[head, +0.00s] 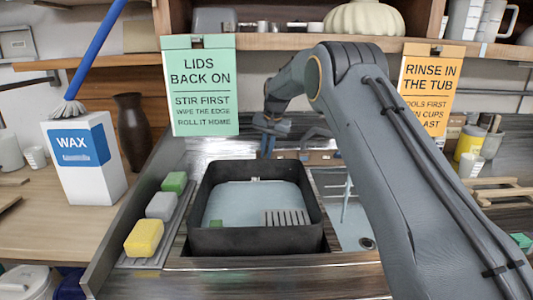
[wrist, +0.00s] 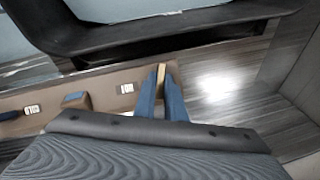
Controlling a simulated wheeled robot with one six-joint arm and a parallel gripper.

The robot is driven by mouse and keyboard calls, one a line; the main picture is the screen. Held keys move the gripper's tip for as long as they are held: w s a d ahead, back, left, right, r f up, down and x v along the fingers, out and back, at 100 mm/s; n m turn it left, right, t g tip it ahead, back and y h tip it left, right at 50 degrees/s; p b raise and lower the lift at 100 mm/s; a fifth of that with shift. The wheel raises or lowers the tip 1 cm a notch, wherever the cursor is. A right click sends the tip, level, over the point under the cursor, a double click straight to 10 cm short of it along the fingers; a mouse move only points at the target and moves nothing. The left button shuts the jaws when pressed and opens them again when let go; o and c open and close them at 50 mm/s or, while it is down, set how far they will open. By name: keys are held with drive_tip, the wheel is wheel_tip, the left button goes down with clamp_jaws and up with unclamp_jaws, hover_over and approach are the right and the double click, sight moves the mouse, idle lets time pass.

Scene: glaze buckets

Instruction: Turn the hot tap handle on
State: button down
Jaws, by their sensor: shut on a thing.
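My gripper (head: 266,150) reaches down behind the dark tub, at the back of the sink. In the wrist view its two blue fingers (wrist: 161,95) are close together with a narrow tan piece (wrist: 161,74) between them. This piece appears to be the tap handle, mostly hidden by the fingers; I cannot make out a hot marking or how far it is turned. A brown block with a blue top (wrist: 75,100), perhaps another handle, stands to the left on the brown ledge. A small white label (wrist: 127,88) is on the ledge beside the fingers.
The black tub (head: 255,240) sits in the sink close in front of my gripper. A green sign (head: 200,85) hangs to the left and an orange sign (head: 432,85) to the right. Sponges, including a yellow one (head: 144,238), line the left rim.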

drive_tip(key=c, duration=1.8)
unclamp_jaws()
drive_tip(key=shift+b+v, duration=0.8)
drive_tip(key=shift+v, duration=3.1)
